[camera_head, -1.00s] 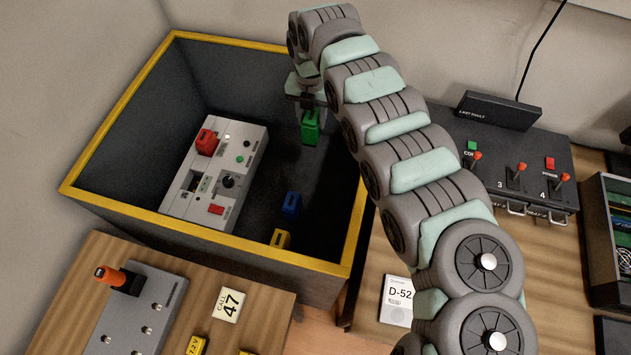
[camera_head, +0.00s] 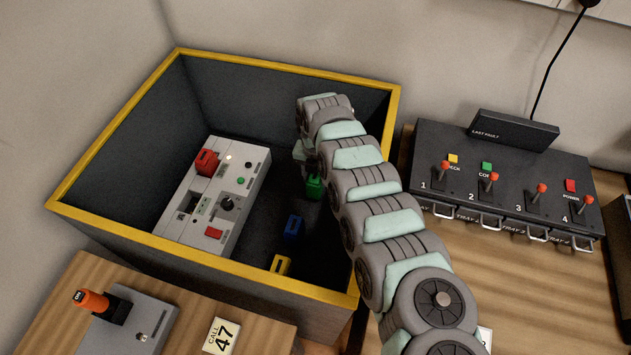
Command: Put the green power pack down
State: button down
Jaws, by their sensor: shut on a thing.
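The green power pack (camera_head: 314,187) is inside the dark bin with the yellow rim (camera_head: 120,218), toward its right side. My gripper (camera_head: 309,172) is above it and shut on it, with the jaws largely hidden by my arm. I cannot tell whether the pack touches the bin floor. A blue pack (camera_head: 293,229) and a yellow pack (camera_head: 280,265) stand on the floor nearer the front wall.
A white control unit (camera_head: 213,200) with a red block (camera_head: 206,162) lies in the bin's left half. A lever console (camera_head: 503,185) stands on the right table. An orange-handled switch box (camera_head: 128,318) and a "CALL 47" card (camera_head: 221,336) are on the front table.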

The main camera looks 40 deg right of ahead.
jog(key=shift+s+f, duration=0.1)
jog(key=shift+f, duration=0.75)
jog(key=shift+r, duration=0.1)
jog(key=c, duration=0.9)
grip_release()
jog(key=shift+o, duration=0.2)
notch_tip(320, 180, up, 12)
jog(key=p, duration=0.4)
jog(key=shift+r+p, duration=0.15)
jog(key=shift+p, duration=0.15)
